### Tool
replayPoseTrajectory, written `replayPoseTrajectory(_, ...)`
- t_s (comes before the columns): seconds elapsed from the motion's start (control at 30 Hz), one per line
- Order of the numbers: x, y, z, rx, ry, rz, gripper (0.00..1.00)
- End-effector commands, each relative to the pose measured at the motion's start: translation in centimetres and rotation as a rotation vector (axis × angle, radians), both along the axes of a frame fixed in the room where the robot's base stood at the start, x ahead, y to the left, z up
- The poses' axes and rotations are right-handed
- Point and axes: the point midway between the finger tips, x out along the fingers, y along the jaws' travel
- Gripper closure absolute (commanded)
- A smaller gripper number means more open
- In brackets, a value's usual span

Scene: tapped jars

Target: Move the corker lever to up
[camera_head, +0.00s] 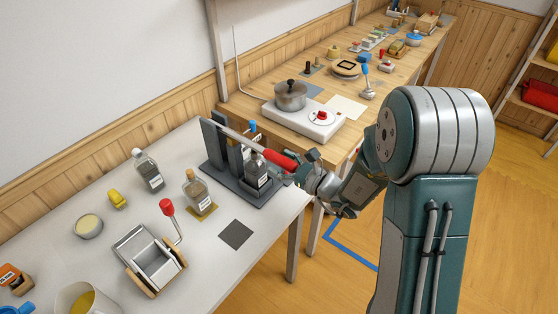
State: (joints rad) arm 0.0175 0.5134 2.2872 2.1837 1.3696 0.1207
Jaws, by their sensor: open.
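The corker (213,147) is a dark grey stand on a flat base at the right end of the white table. Its lever (238,136) is a light grey bar that runs from the top of the post toward the right and slopes down slightly, ending in a red grip (280,159). A bottle with a dark body and white label (263,178) stands in the corker under the lever. My gripper (301,168) is open at the outer end of the red grip. I cannot tell whether the fingers touch the grip or surround it.
On the white table (205,262) are a clear bottle (148,170), an amber bottle (195,188), a metal bin with a red-knobbed lever (152,259), and a dark square pad (236,234). A wooden bench behind holds a pot (290,95) on a white hotplate (303,120).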

Motion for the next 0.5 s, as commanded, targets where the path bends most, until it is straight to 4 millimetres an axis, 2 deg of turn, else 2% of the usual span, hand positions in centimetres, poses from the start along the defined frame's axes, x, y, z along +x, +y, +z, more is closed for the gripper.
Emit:
replayPoseTrajectory(0.37, 0.48, 0.63, 0.02, 0.0, 0.0, 0.0, 0.24)
replayPoseTrajectory(0.47, 0.47, 0.66, 0.01, 0.0, 0.0, 0.0, 0.64)
replayPoseTrajectory(0.5, 0.47, 0.66, 0.01, 0.0, 0.0, 0.0, 0.82)
